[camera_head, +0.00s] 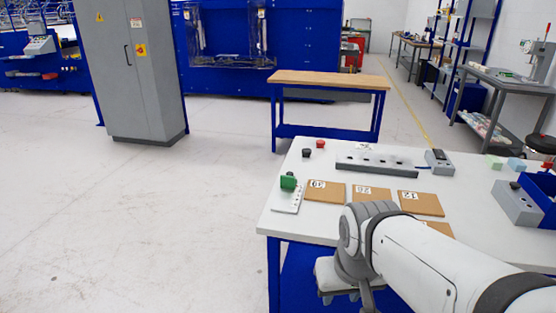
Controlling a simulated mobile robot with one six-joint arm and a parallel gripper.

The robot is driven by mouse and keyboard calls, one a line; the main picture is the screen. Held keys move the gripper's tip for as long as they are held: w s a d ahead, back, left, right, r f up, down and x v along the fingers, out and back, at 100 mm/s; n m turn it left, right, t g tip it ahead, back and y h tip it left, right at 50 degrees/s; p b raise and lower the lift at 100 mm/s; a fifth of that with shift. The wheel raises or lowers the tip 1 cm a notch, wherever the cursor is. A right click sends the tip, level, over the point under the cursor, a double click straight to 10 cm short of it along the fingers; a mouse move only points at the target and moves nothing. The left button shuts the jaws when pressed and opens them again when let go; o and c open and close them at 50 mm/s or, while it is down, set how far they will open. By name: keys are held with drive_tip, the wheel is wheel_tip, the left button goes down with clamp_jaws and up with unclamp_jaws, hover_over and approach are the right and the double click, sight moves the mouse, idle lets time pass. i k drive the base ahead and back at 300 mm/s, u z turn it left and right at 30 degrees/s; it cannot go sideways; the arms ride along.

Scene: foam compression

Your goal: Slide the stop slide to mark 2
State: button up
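A green block (289,182) stands at the far end of a small light plate (287,202) with dark marks, near the table's left edge. I take it to be the stop slide; the marks are too small to read, so I cannot tell which one it is at. My arm (420,265) reaches in from the lower right and bends at a joint above the table's front edge. Its lower part runs down out of the picture. My gripper's fingers do not show, and nothing of mine visibly touches the green block.
Brown numbered pads (325,192) lie right of the plate, one partly behind my arm. Behind them are a grey bar (375,167), a red button (320,144), a black knob (306,153) and a small device (439,162). A blue-walled bin (540,190) stands right.

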sight(287, 182)
drive_tip(key=u, duration=0.05)
drive_tip(key=i, duration=1)
drive_tip(key=z, duration=0.05)
